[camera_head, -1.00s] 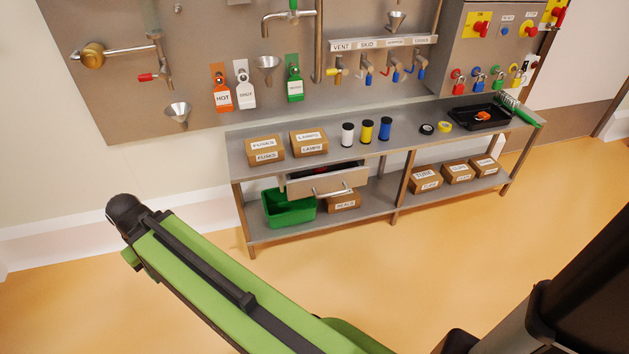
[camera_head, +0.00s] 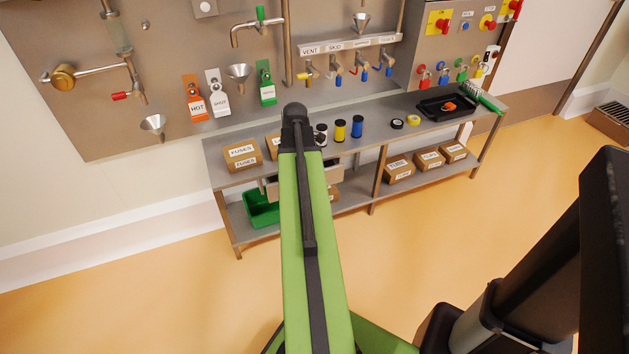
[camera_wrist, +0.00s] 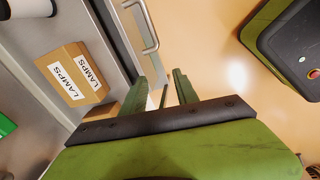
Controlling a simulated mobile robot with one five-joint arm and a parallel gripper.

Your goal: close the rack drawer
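The rack drawer (camera_head: 271,189) is under the rack's top shelf. The handle is beyond the fingertips. I cannot tell whether a finger touches the drawer. The gripper is hidden in the head view.
The rack's top (camera_head: 395,140) carries a FUSES box (camera_head: 241,155), a LAMPS box (camera_wrist: 76,78), spools and a black tray (camera_head: 447,106). A green bin (camera_head: 261,209) and several boxes stand on the lower shelf. The floor (camera_head: 440,230) in front is clear.

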